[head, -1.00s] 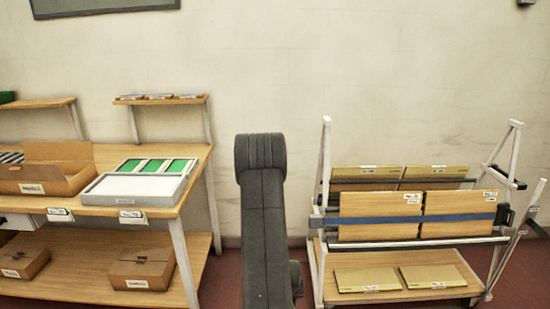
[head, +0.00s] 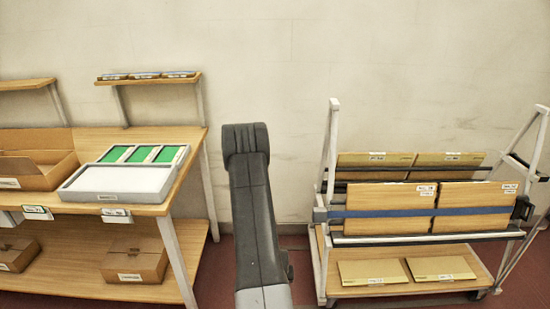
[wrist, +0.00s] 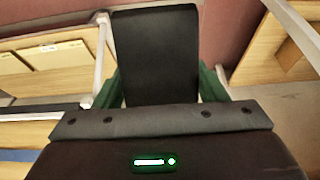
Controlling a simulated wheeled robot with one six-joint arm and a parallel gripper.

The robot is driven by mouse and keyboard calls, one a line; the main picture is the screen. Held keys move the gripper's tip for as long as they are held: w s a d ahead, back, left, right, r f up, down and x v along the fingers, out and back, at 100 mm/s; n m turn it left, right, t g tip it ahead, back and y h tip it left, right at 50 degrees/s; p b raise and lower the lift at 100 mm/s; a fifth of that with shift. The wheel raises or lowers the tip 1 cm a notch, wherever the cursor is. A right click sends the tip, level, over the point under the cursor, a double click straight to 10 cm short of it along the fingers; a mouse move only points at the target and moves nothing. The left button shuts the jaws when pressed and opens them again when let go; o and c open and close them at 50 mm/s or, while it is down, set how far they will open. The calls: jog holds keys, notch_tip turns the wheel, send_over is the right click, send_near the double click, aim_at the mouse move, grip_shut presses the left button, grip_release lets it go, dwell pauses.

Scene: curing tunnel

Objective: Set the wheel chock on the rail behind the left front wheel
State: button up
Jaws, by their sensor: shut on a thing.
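In the wrist view my gripper (wrist: 160,88) is shut on a plain dark block (wrist: 156,50), which I take to be the wheel chock. The block juts out beyond the palm, with dark green finger parts along its two sides. Its far shape and underside are hidden. In the head view my arm covers the middle and the gripper does not show. I cannot make out a rail or a left front wheel in any view.
A white-framed rack (head: 332,150) holding boards (head: 385,210) stands at right. A narrow strip of red floor (head: 215,265) shows between them, before the wall.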

jog(key=w+d+r, duration=0.2)
jog(key=d+r, duration=0.1)
jog(key=r, duration=0.4)
jog(key=w+d+r, duration=0.1)
jog(key=d+r, duration=0.3)
jog(key=r, duration=0.2)
jog(key=w+a+r, duration=0.5)
jog(key=a+r, duration=0.1)
jog(key=a, duration=0.1)
jog(key=shift+r, duration=0.2)
